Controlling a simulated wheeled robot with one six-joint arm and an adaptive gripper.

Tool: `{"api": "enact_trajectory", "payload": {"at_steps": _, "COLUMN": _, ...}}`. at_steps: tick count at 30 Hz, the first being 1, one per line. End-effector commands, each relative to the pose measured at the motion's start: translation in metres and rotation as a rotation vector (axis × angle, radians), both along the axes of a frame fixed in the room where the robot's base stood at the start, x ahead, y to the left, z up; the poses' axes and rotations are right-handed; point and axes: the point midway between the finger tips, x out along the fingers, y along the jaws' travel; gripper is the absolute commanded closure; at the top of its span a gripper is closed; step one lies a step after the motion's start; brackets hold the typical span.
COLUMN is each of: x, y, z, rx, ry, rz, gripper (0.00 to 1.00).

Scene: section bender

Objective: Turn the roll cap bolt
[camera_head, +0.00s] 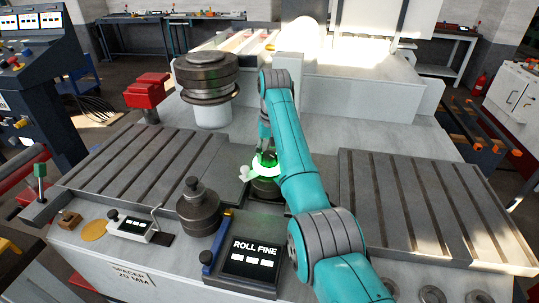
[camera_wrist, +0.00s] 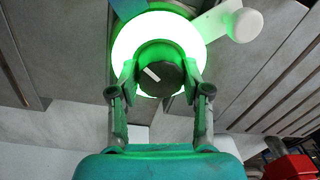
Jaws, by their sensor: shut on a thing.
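The roll cap bolt (camera_wrist: 160,76) is a dark round head with a white mark, in the lower part of a brightly glowing green-white ring in the wrist view. My gripper (camera_wrist: 160,70) has one finger on each side of the bolt head and is shut on it. In the head view, my gripper (camera_head: 265,148) points down at the green-lit cap (camera_head: 265,168) on the machine's middle, between the two slotted beds. My arm and fingers hide much of the bolt there. A pale rounded lever end (camera_wrist: 245,25) sticks out beside the ring.
A dark roller stack (camera_head: 207,76) stands behind left, and a smaller dark roller (camera_head: 199,210) stands in front left. A "ROLL FINE" panel (camera_head: 252,262) is at the front. Slotted beds lie left (camera_head: 140,170) and right (camera_head: 420,210). A red block (camera_head: 148,92) stands back left.

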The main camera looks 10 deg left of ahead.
Motion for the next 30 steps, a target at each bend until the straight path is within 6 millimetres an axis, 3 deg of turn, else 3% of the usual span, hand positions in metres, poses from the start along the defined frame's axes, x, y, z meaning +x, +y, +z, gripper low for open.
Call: {"api": "enact_trajectory", "payload": {"at_steps": 30, "x": 0.0, "y": 0.001, "z": -0.0012, "rx": 0.0, "ry": 0.003, "rz": 0.94, "gripper": 0.87}}
